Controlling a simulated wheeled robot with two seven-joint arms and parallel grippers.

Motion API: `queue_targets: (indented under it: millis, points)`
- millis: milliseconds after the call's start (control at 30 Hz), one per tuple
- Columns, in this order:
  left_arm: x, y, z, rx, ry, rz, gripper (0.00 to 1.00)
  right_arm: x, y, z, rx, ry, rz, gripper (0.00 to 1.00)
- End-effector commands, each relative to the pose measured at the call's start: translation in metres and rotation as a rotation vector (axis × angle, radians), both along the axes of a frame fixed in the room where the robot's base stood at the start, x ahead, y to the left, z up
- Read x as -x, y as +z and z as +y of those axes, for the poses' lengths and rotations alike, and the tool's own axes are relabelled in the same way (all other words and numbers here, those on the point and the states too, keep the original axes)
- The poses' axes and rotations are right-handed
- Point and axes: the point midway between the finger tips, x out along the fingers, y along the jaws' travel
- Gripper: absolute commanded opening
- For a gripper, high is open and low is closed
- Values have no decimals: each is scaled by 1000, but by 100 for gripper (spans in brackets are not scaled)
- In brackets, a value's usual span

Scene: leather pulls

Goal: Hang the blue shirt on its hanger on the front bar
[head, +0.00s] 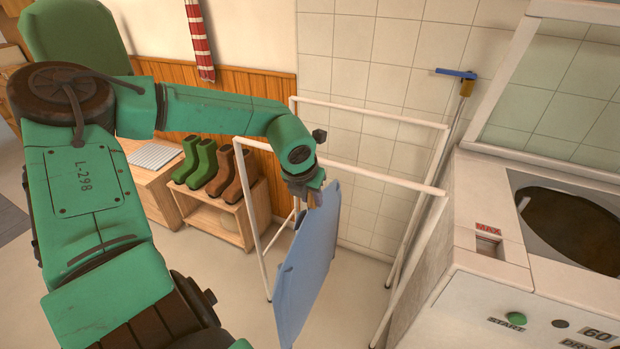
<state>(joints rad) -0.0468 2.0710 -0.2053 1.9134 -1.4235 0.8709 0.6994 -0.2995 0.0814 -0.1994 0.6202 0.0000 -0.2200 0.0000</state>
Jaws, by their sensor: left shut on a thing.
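The blue shirt (309,268) hangs below my left gripper (314,194), in the middle of the head view. It is seen nearly edge-on and hangs down at a slant. My left gripper is shut at the shirt's top. The hanger is mostly hidden by the gripper, and I cannot make out its hook. The white front bar (392,180) runs right from close to the gripper. My right gripper is not in view.
The white rack also has a back bar (370,112) and upright legs. A washing machine (480,240) stands close on the right. A blue-topped pole (458,75) leans by the wall. A wooden shelf (222,222) with green and brown boots (232,175) stands behind left.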

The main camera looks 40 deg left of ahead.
Motion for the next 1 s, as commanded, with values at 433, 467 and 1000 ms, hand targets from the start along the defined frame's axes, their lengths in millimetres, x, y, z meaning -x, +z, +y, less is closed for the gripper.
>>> queue_targets:
  millis: [433,467,1000]
  points:
    - [-42,-1,15,0,-1,0,0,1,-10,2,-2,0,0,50]
    - [-45,-1,16,-1,0,0,0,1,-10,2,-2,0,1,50]
    - [-71,-18,24,1,-3,-3,0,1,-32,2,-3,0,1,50]
